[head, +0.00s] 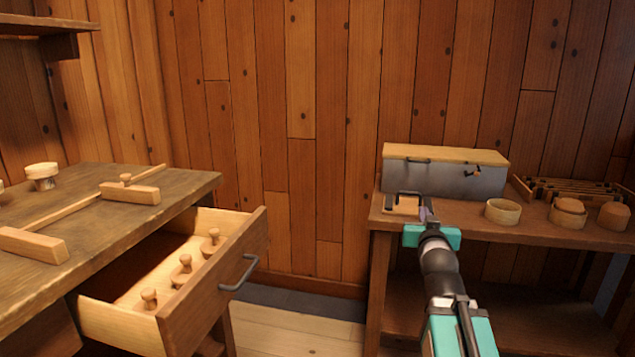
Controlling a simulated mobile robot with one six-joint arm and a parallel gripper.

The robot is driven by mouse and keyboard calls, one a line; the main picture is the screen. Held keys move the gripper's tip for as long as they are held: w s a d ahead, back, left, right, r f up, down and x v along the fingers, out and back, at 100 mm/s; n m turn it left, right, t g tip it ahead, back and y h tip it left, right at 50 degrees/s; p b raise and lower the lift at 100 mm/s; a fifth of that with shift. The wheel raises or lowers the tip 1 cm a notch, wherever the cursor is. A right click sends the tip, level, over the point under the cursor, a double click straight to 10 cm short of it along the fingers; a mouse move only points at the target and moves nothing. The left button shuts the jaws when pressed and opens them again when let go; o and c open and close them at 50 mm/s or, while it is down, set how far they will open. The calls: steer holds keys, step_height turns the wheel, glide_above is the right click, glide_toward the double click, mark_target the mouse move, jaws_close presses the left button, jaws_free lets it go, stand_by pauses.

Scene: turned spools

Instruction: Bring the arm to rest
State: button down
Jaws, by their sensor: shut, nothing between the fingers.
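My gripper (428,214) is at the end of my teal and black arm, which reaches up from the lower right. It is shut and holds nothing. It is in front of the left end of the right-hand bench, near a small pale wooden block (402,206) and a dark bracket-like shape (403,195). Whether it touches either cannot be told. Several turned wooden spools (185,268) stand in a row inside the open drawer (212,300) on the left, well away from my gripper.
The left workbench (100,215) carries a wooden clamp-like tool (130,193) and a small round pot (41,176). The drawer juts out into the room. The right bench (540,235) holds a grey box with a wooden lid (445,174), a round bowl (503,212) and a rack (570,190). Floor between is clear.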

steer(key=a+f+g+y+p, duration=0.1)
steer(key=a+f+g+p, duration=0.1)
steer(key=f+p, duration=0.45)
steer(key=a+f+g+p, duration=0.25)
steer(key=f+p, duration=0.25)
steer(key=f, duration=0.3)
steer(key=s+a+f+n+g+y+p, duration=0.1)
steer(key=s+f+g+p, duration=0.2)
steer(key=s+f+p, duration=0.3)
steer(key=s+a+f+g+p, duration=0.25)
steer(key=s+f, duration=0.25)
steer(key=f, duration=0.3)
steer(key=s+a+f+g+p, duration=0.1)
steer(key=s+f+g+p, duration=0.3)
steer(key=s, duration=0.6)
steer(key=s+a+f+g+p, duration=0.1)
steer(key=s+f+g+p, duration=0.1)
steer(key=s+f+p, duration=0.55)
steer(key=s+a+n+g+y, duration=0.1)
steer(key=s+g, duration=0.5)
steer(key=s, duration=1.5)
steer(key=shift+a+r+g+b, duration=0.3)
steer(key=shift+a+r+b, duration=0.1)
steer(key=shift+w, duration=0.1)
